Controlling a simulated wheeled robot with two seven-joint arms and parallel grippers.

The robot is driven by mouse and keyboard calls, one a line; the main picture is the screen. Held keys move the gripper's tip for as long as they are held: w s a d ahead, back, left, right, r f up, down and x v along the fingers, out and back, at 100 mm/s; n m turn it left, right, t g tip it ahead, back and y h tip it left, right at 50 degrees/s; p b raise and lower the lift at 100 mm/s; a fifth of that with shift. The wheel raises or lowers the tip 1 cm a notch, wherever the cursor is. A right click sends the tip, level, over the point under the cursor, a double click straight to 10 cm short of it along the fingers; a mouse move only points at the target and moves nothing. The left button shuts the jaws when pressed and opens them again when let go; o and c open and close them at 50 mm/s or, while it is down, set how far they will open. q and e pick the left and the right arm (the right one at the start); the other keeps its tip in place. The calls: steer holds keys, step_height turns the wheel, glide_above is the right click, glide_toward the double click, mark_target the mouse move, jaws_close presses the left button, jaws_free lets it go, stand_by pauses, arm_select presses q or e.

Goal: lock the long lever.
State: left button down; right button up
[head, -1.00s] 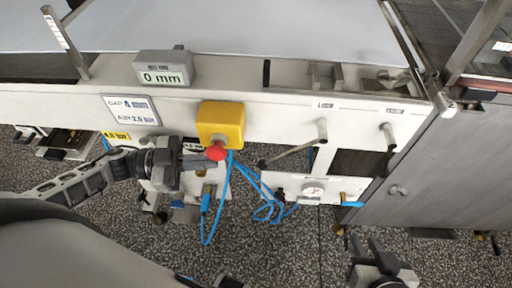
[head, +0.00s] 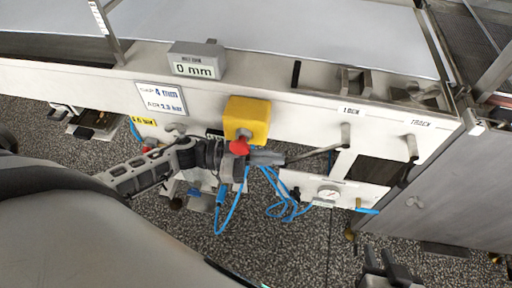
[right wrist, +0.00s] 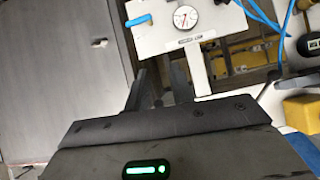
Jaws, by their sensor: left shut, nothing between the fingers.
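The long lever (head: 318,153) is a thin grey bar on the white machine front, under the word LOCK. It runs from its pivot at the upper right down to the left. My left gripper (head: 278,159) is shut and empty, its fingertips at the lever's free end. The fingers hide the lever's tip, and I cannot tell whether they touch it. My right gripper (head: 379,260) is low in the head view, its fingers apart and empty. It also shows in the right wrist view (right wrist: 160,85), below the gauge panel.
A yellow box with a red button (head: 240,146) is just above my left gripper. Blue hoses (head: 285,205) hang below. A short lever (head: 411,146) under TRACK is to the right. A gauge (head: 328,194) sits below the long lever. A display (head: 195,67) reads 0 mm.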

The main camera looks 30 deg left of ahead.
arm_select(q)
steer(key=shift+d, duration=0.1)
arm_select(e)
steer(key=shift+f, duration=0.15)
